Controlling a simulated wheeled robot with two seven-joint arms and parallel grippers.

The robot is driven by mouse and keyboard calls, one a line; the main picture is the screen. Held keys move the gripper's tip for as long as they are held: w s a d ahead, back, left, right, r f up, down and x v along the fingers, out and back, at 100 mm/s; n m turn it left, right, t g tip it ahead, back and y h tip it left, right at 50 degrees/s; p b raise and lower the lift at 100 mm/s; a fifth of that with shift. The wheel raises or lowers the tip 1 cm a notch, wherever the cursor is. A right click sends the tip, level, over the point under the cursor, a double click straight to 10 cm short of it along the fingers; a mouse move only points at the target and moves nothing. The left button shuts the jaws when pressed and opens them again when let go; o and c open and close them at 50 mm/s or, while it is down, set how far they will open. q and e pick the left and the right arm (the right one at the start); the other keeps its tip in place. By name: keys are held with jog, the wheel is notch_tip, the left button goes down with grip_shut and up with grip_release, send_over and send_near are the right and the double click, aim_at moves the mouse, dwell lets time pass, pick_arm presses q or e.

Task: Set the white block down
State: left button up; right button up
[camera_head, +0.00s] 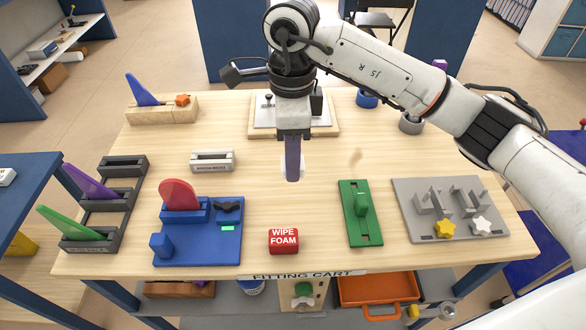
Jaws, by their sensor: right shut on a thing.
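My right gripper (292,158) hangs pointing down over the middle of the table (335,215), at the end of the arm coming in from the right. A small white block (299,170) shows at its fingertips, mostly hidden behind the dark purple-grey finger. The gripper is shut on it. I cannot tell whether the block's lower end touches the wood or is just above it. My left gripper is not in view.
A red WIPE FOAM block (283,240), a blue fixture (208,244) and a green fixture (360,213) stand nearer the front. A white slotted holder (212,160) is left, a grey plate (470,205) right, and a white plate (262,122) behind. Bare wood surrounds the gripper.

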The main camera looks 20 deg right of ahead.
aim_at(292, 189)
jog(key=shift+f, duration=2.85)
jog(key=shift+f, duration=0.25)
jog(key=o, duration=1.1)
jog(key=shift+c, duration=0.2)
jog(key=shift+r, duration=0.1)
notch_tip(292, 189, up, 12)
jog(key=shift+r, duration=0.15)
